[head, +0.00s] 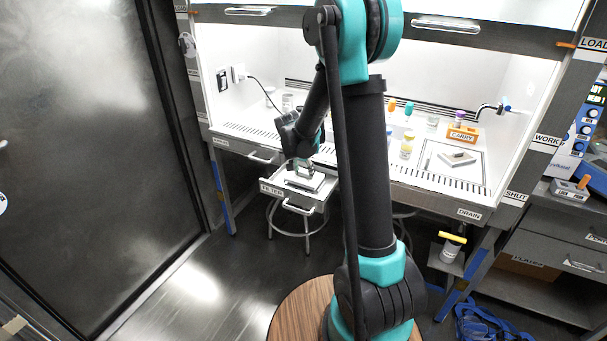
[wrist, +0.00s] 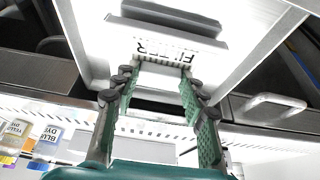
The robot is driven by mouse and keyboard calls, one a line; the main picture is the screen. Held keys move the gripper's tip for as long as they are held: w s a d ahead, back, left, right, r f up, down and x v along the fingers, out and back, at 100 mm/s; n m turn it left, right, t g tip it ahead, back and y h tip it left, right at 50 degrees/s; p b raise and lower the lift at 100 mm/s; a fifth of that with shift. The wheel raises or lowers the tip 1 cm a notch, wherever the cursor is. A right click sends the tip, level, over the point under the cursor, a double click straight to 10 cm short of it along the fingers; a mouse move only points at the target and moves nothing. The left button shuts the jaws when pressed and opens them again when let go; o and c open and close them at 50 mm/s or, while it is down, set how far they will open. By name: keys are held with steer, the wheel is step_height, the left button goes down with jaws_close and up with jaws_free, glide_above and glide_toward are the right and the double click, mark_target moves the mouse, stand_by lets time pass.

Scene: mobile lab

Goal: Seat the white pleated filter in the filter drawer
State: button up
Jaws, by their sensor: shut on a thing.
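The white pleated filter (head: 305,182) is at the open filter drawer, under my gripper. In the wrist view the filter (wrist: 165,48) is a white block lettered "FILTER", with a grey slab behind it. My gripper (head: 303,168) points down over the drawer.
A grey-white flat block (head: 458,157) lies on a marked tray in the hood. An orange "CARRY" rack (head: 463,134) and several vials stand on the bench. A stool (head: 289,226) is under the drawer. A yellow-topped jar (head: 452,246) sits on a low shelf at right.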

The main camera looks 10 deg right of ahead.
steer(key=shift+f, duration=0.65)
steer(key=shift+f, duration=0.1)
steer(key=o, duration=1.2)
steer(key=v, duration=1.2)
steer(key=s+d+f+n+y, duration=0.1)
steer(key=s+d+f+n, duration=0.1)
steer(key=s, duration=0.6)
steer(key=s+d+f+n+y, duration=0.1)
steer(key=s+d+f+n, duration=0.1)
steer(key=s, duration=0.7)
steer(key=s+d+f+n, duration=0.3)
steer(key=s, duration=0.6)
steer(key=shift+d+y, duration=0.1)
steer(key=shift+y, duration=0.3)
